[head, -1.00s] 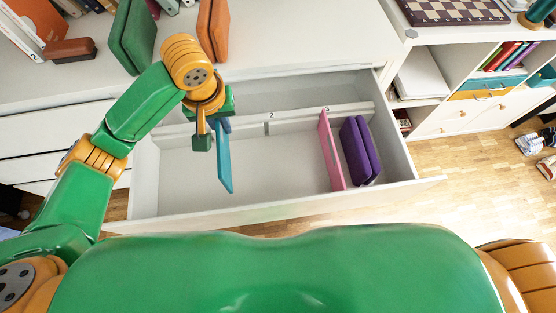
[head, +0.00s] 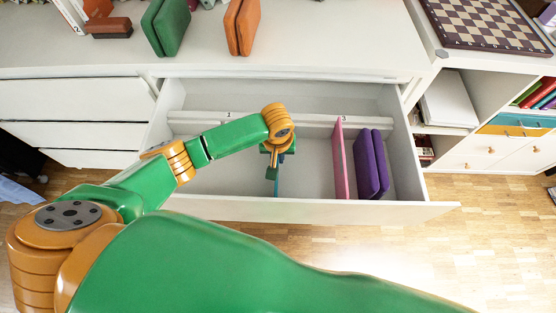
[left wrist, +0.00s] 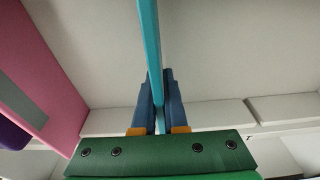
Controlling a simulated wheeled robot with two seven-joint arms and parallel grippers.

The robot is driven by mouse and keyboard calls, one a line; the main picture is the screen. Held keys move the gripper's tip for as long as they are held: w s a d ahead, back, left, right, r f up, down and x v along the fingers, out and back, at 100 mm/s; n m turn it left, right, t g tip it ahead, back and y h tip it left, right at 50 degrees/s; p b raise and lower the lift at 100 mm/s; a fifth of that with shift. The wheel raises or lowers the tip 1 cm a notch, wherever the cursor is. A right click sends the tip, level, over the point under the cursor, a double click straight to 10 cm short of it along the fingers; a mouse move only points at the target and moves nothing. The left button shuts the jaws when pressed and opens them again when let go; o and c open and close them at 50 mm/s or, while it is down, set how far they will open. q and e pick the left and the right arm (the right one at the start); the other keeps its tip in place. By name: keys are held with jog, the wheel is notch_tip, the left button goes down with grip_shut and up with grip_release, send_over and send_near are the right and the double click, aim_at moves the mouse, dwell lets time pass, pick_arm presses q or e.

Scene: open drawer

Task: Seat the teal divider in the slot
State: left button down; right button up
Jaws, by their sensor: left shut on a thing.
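The teal divider (head: 276,187) is upright inside the open drawer, seen nearly edge-on and roughly parallel to the pink divider (head: 341,160). My left gripper (head: 274,165) is shut on it; the left wrist view shows the divider (left wrist: 151,45) between the two blue fingers (left wrist: 158,105). The white slotted rail (head: 205,116) runs along the drawer's back part, with labels 1 and 3 showing. My gripper and wrist hide the middle of the rail, label 2 and most of the divider. I cannot tell whether the divider touches the rail. My right gripper is out of view.
The pink divider and a purple case (head: 370,163) stand at the drawer's right. The drawer (head: 300,208) floor is free left of the teal divider. A green case (head: 166,27) and an orange case (head: 242,25) stand on the cabinet top behind.

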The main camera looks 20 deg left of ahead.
pick_arm(q)
jog(key=shift+f, duration=0.45)
jog(key=c, duration=1)
grip_release()
jog(key=shift+o, duration=0.2)
jog(key=r+p, duration=0.1)
jog(key=r, duration=0.3)
jog(key=s+r+p, duration=0.1)
jog(key=r, duration=0.3)
jog(key=r+p, duration=0.2)
jog(key=r, duration=0.2)
jog(key=shift+s+d, duration=0.25)
jog(key=shift+s, duration=0.1)
